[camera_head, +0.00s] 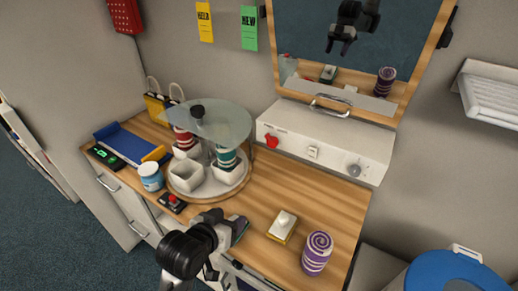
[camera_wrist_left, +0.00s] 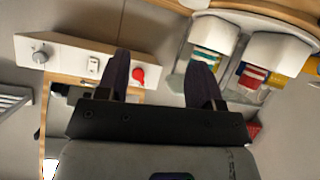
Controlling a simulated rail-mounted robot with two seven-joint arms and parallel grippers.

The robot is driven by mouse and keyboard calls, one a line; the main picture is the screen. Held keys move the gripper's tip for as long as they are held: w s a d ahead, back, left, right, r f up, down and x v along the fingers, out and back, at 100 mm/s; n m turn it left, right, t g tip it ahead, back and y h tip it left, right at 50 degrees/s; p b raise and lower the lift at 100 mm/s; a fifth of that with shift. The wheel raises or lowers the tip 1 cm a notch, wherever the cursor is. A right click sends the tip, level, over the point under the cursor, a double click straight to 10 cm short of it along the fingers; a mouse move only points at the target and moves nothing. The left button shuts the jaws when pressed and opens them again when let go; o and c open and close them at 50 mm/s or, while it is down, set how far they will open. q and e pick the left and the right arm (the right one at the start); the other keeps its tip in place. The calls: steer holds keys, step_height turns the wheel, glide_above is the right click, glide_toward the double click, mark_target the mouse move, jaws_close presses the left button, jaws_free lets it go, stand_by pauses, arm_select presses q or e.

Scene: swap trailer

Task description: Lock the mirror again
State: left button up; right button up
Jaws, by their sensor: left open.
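The wood-framed mirror (camera_head: 335,62) is on the back wall above a white control box (camera_head: 300,128). A metal handle (camera_head: 331,103) is at its lower edge. The box carries a red knob (camera_head: 272,141), a small switch (camera_head: 312,152) and a grey knob (camera_head: 355,170); these also show in the left wrist view, the red knob (camera_wrist_left: 138,75) between the fingers in the picture. My left gripper (camera_head: 236,232) is open and empty over the counter's front edge, well apart from the box. It also shows in the left wrist view (camera_wrist_left: 162,80). The mirror reflects a gripper. My right gripper does not show directly.
A round glass-topped carousel (camera_head: 243,178) with cups stands left of the box. A purple swirled can (camera_head: 317,253) and a cream-topped block (camera_head: 283,226) stand at the counter's right. A blue-white jar (camera_head: 150,177) and a red-button box (camera_head: 172,203) are at left.

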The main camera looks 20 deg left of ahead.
arm_select(q)
steer(key=w+r+n+t+h+b, duration=0.1)
steer(key=w+r+n+t+b, duration=0.1)
steer(key=w+r+n+t, duration=0.5)
steer(key=m+g+p, duration=0.1)
steer(key=p, duration=0.2)
glide_toward(267, 139)
steer(key=shift+h, duration=0.3)
steer(key=w, duration=0.4)
steer(key=w+d, duration=0.1)
steer(key=w, duration=0.2)
steer(key=shift+r, duration=0.15)
steer(key=shift+w+d, duration=0.1)
steer(key=shift+w, duration=0.95)
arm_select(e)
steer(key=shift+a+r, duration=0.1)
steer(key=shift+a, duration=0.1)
arm_select(q)
steer(key=c, duration=0.9)
